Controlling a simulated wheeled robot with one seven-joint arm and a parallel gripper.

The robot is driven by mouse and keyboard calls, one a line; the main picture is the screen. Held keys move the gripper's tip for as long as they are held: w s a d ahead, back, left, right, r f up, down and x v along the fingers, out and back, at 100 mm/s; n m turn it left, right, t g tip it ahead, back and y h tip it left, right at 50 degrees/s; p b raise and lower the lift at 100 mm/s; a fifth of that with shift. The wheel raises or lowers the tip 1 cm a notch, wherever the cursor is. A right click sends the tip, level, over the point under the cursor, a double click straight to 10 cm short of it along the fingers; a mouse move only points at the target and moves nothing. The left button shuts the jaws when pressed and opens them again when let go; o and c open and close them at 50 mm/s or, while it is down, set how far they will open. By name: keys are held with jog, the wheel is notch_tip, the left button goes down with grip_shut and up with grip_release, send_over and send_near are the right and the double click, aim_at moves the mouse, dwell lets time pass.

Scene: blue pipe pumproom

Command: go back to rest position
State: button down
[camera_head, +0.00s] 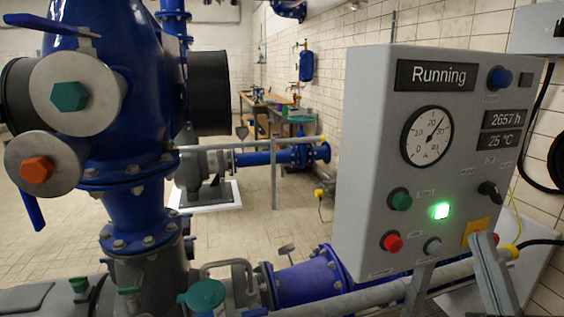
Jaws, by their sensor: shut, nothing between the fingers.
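My gripper is not recognisable in the head view. A grey control panel (373,150) stands close on the right. Its display (436,75) reads "Running". A green light (441,211) glows on its front between a dark green button (400,199) and a black rotary switch (489,190). A red button (391,242) is at the lower left of the panel. A slanted grey bar (492,275) stands in front of the panel's lower right corner; I cannot tell what it belongs to.
A large blue pump body (105,40) with pipework fills the left side. A grey rail (375,297) runs low across the front, near a blue flanged pipe (310,283). Tiled floor (240,222) lies open in the middle, with a workbench (268,103) far back.

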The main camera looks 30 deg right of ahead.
jog(key=a+f+m+g+h, duration=0.1)
jog(key=a+f+m+g, duration=0.15)
jog(key=f+m, duration=0.3)
jog(key=a+f+m+g+h, duration=0.1)
jog(key=f+m+g, duration=0.25)
jog(key=f, duration=0.25)
jog(key=s+a+f+m+g+y, duration=0.2)
jog(key=s+a+f+g+y, duration=0.4)
jog(key=s+a+f, duration=0.5)
jog(key=a+f+y, duration=0.2)
jog(key=a+f, duration=0.2)
jog(key=f, duration=0.2)
jog(key=shift+a+g+y, duration=0.2)
jog(key=shift+g+y, duration=0.1)
jog(key=shift+y, duration=0.1)
jog(key=shift+f, duration=0.1)
